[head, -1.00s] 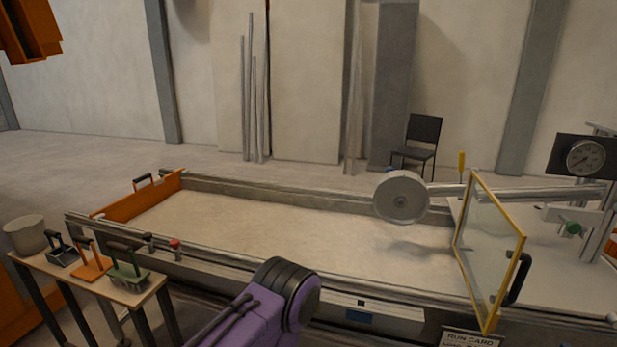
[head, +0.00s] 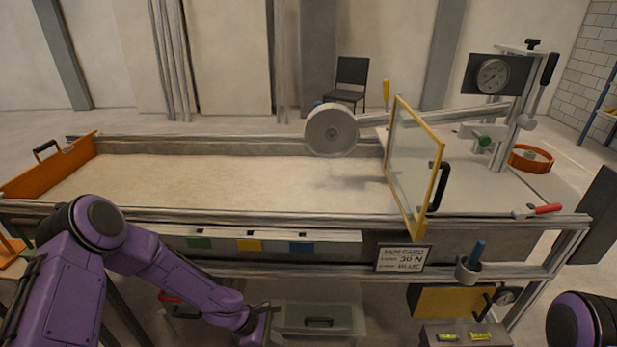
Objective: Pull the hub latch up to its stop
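A grey wheel (head: 331,130) hangs over the sand at the end of a long metal arm (head: 455,114). No part that I can clearly name as the hub latch shows at this size. A yellow upright handle (head: 386,92) stands behind the metal arm. A green knob (head: 484,141) sits on the post at the right. My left gripper (head: 264,324) is low in front of the sandbed, well below and apart from the wheel; its fingers are too small and dark to read. Part of my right arm shows at the lower right corner, and its gripper is out of view.
A yellow-framed clear panel (head: 412,170) stands right of the wheel. A dial gauge (head: 493,76) and a black-handled lever (head: 546,75) are at the right. The sandbed's front rail (head: 200,216) lies between my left gripper and the sand. A run card (head: 402,258) hangs on the front.

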